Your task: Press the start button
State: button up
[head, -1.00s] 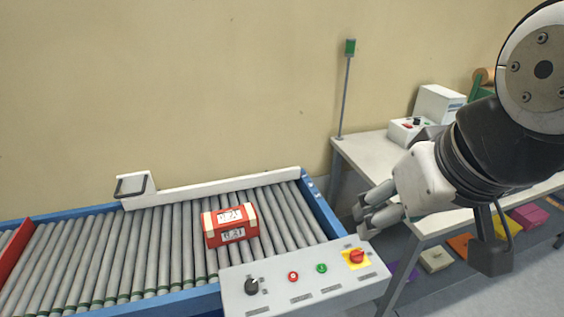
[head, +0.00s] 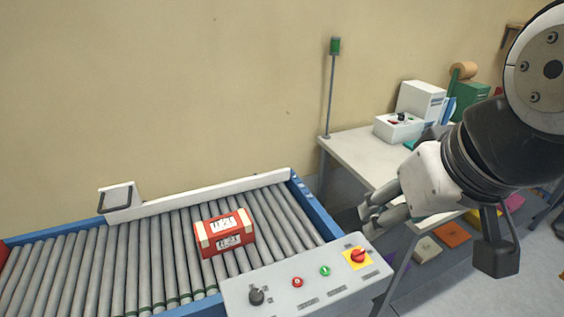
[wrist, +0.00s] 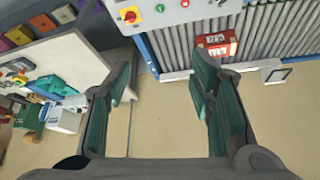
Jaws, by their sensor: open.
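The start button looks to be the green button (head: 325,271) on the grey control panel (head: 290,304) at the front of the conveyor. In the wrist view the green button (wrist: 160,8) shows near the top edge. A red button (head: 297,282), a black knob (head: 256,297) and a red knob on a yellow plate (head: 358,256) share the panel. My gripper (head: 368,218) is open and empty, above and behind the panel's right end, apart from it.
A red and cream box (head: 225,233) sits on the conveyor rollers (head: 165,255). A white table (head: 365,155) with devices stands behind my gripper. A pole with a green lamp (head: 335,46) rises at the table's corner. Coloured packages (head: 452,234) lie on a low shelf at right.

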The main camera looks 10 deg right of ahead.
grip_shut()
dwell(1.1)
